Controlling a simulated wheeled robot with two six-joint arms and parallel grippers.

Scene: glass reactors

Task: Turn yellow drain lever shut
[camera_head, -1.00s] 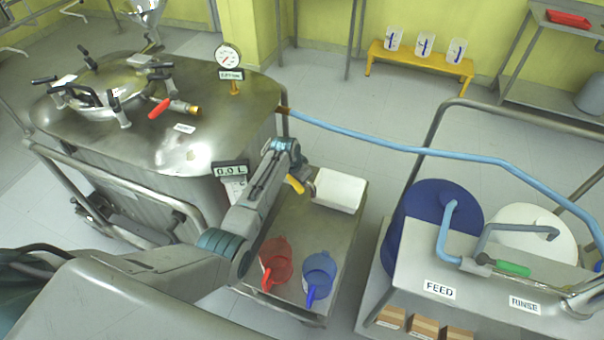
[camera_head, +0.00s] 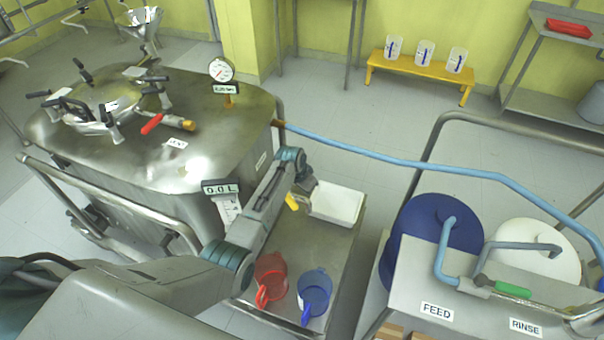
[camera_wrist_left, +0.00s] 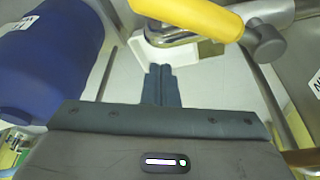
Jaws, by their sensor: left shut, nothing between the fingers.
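The yellow drain lever (camera_head: 291,201) shows as a small piece beside my left wrist, at the right side of the steel vessel (camera_head: 205,205). In the left wrist view the yellow lever (camera_wrist_left: 190,14) crosses the top edge, with a metal valve body (camera_wrist_left: 185,40) beside it. My left gripper (camera_wrist_left: 160,70) is shut and empty, its fingertips just below the lever in that view. A gap shows between fingertips and lever there. In the head view my left arm hides part of the lever and the fingers. My right gripper is not in view.
A white tray (camera_head: 340,206) sits close to my left wrist on the steel cart (camera_head: 330,250). A red jug (camera_head: 271,277) and a blue jug (camera_head: 315,291) stand at its near end. A blue hose (camera_head: 400,160) runs right from the vessel. Blue and white drums stand right.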

